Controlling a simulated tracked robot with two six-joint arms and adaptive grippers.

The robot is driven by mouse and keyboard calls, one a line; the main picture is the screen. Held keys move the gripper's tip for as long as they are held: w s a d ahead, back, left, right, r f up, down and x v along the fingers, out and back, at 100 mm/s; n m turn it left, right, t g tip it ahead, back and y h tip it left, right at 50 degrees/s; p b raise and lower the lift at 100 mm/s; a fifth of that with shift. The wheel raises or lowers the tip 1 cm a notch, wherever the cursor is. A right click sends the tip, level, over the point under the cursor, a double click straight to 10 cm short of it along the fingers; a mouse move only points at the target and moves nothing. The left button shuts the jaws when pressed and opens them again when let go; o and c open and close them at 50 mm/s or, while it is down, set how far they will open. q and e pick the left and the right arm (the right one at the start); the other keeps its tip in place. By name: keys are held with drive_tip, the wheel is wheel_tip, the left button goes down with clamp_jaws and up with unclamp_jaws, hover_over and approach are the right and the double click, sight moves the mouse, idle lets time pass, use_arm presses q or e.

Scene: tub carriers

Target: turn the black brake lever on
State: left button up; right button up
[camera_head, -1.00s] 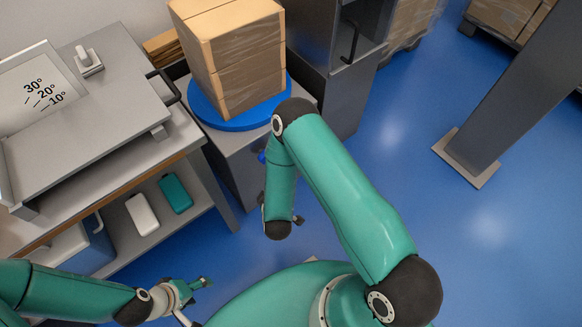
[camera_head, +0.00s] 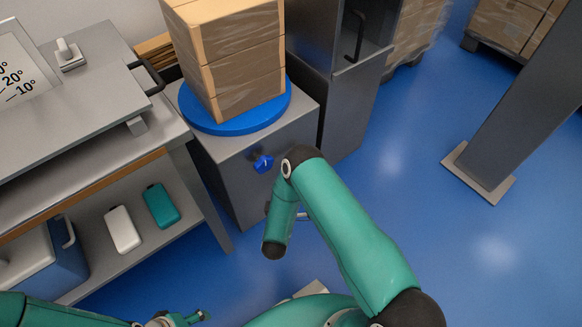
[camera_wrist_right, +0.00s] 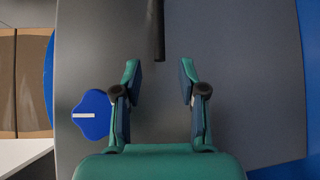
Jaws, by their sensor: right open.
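A black lever (camera_wrist_right: 156,30) comes down from the top edge of the right wrist view, against a grey panel. Its lower end lies in line with the gap between the fingers of my right gripper (camera_wrist_right: 160,80), which is open and empty. I cannot tell how far the lever is in front of the fingertips. In the head view the lever does not show, and my right arm covers part of the grey pedestal (camera_head: 232,165). My left gripper (camera_head: 188,318) is at the bottom edge, partly cut off; its opening is unclear.
A blue knob (camera_head: 262,163) is on the pedestal front; it also shows in the right wrist view (camera_wrist_right: 91,115). Stacked cartons (camera_head: 232,60) stand on the blue turntable (camera_head: 230,126). A grey workbench (camera_head: 85,115) is left, a post (camera_head: 525,105) right.

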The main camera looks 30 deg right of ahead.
drive_tip(key=b+x, duration=0.1)
drive_tip(key=x, duration=0.7)
drive_tip(key=shift+b, duration=0.4)
clamp_jaws()
